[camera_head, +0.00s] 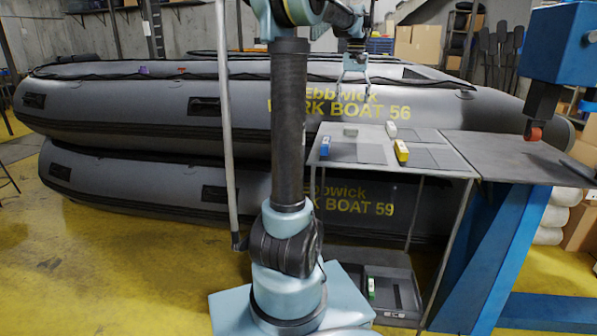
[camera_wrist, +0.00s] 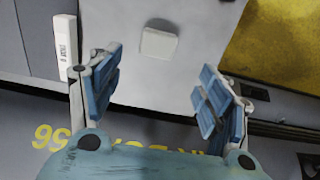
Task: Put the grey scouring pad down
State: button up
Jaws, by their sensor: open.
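A small pale grey block, which looks like the scouring pad (camera_head: 350,131), lies flat on the light left part of the table near its back edge. In the wrist view the pad (camera_wrist: 158,43) shows beyond and between the spread fingers, apart from both. My gripper (camera_head: 355,90) is open and empty, raised above the table's back edge in front of the upper boat. Its two blue fingers also frame the view in the wrist camera (camera_wrist: 162,95).
A white block (camera_head: 391,130), a yellow item (camera_head: 402,151) and a blue-and-white item (camera_head: 324,147) stand on the table (camera_head: 342,150) among dark grey squares. A dark bare table section (camera_head: 505,155) lies to the right. Grey boats (camera_head: 150,110) stand behind. A tray (camera_head: 394,290) sits below.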

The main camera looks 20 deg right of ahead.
jog(key=s+a+f+n, duration=0.1)
jog(key=s+a+f, duration=0.15)
jog(key=a, duration=0.55)
jog(key=s+a+f+n, duration=0.1)
jog(key=s+a+f, duration=0.15)
jog(key=a, duration=0.55)
jog(key=s+a+f+n, duration=0.1)
jog(key=s+a+f, duration=0.15)
jog(key=a, duration=0.65)
jog(key=s+a+f+n+t, duration=0.1)
jog(key=s+a+f, duration=0.6)
jog(key=f, duration=0.3)
jog(key=s+a+f+n+t, duration=0.1)
jog(key=s+a+f+n, duration=0.1)
jog(key=s+a+f, duration=0.6)
notch_tip(320, 180, down, 3)
jog(key=shift+s+f, duration=0.15)
jog(key=shift+s, duration=0.3)
